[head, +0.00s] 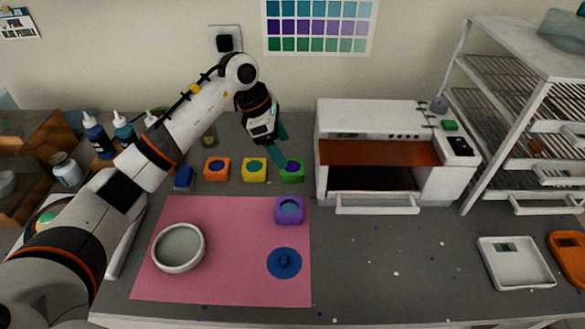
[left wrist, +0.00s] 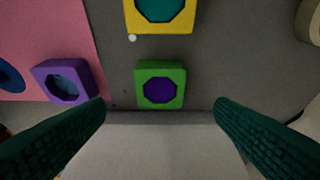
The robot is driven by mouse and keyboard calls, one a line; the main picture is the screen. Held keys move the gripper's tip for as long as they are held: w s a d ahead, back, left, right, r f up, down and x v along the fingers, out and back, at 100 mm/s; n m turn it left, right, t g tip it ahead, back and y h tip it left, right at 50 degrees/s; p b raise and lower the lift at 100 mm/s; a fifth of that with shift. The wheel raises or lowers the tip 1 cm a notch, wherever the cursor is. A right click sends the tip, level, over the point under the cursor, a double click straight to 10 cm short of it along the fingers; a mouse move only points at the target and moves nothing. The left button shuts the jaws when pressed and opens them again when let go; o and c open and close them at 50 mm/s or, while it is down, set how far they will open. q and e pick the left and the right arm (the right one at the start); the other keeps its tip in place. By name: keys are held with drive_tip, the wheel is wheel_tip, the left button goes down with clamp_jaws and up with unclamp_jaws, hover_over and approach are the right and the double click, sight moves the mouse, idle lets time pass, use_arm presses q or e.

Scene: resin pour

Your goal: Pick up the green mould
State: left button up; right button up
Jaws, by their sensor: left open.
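The green mould (head: 292,173) is a small square block with a dark purple octagonal well, standing on the grey counter at the right end of a row of moulds. In the left wrist view the green mould (left wrist: 160,85) lies ahead of and between the fingers, apart from both. My left gripper (head: 282,148) is just above and behind it in the head view, and partly covers its top. In the left wrist view my left gripper (left wrist: 161,125) has its two green ridged fingers wide apart with nothing between them. My right gripper is not in view.
Yellow (head: 254,170), orange (head: 217,169) and blue (head: 184,179) moulds stand left of it. A purple mould (head: 289,210), white bowl (head: 179,248) and blue disc (head: 284,263) are on the pink mat (head: 225,285). A white oven (head: 375,118) stands close on the right.

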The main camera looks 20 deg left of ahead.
sight(292, 167)
use_arm(q)
drive_tip(key=p+x, duration=0.1)
drive_tip(key=x, duration=0.4)
drive_tip(key=shift+d+f+p, duration=0.1)
drive_tip(key=shift+f+p, duration=0.3)
drive_tip(key=shift+w+d+f, duration=0.1)
drive_tip(key=shift+f, duration=0.2)
drive_tip(key=shift+c, duration=0.6)
drive_tip(key=c, duration=0.9)
drive_tip(key=shift+c, duration=0.2)
drive_tip(key=shift+r, duration=0.1)
wheel_tip(292, 167, up, 10)
drive_tip(key=b, duration=0.2)
